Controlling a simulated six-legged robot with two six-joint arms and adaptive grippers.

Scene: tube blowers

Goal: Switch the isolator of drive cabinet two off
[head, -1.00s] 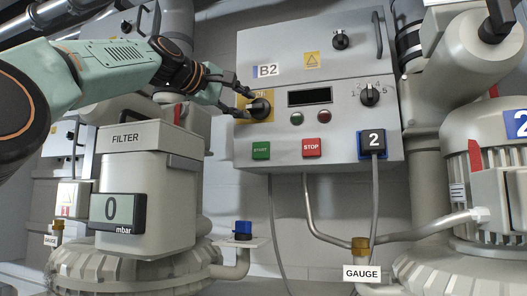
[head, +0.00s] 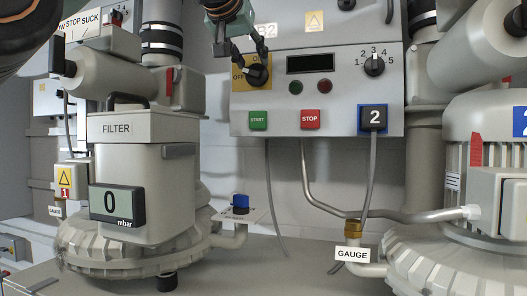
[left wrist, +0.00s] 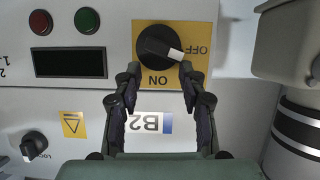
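The isolator is a round black knob (head: 258,76) on a yellow plate marked ON and OFF, on the grey cabinet labelled B2. In the left wrist view, which is upside down, the white pointer of the knob (left wrist: 158,43) is directed toward OFF, slightly tilted to the ON side. My left gripper (head: 252,60) comes down from above. Its fingers are apart with nothing between them in the wrist view (left wrist: 160,72); the tips lie by the knob's edge, one close to the pointer's end. Contact cannot be told. My right gripper is not in view.
The cabinet (head: 345,92) also has a dark display (head: 310,63), a selector dial (head: 374,65), a green START button (head: 258,120), a red STOP button (head: 310,119) and a block marked 2 (head: 374,118). A filter housing (head: 140,170) stands left, a blower (head: 450,220) right.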

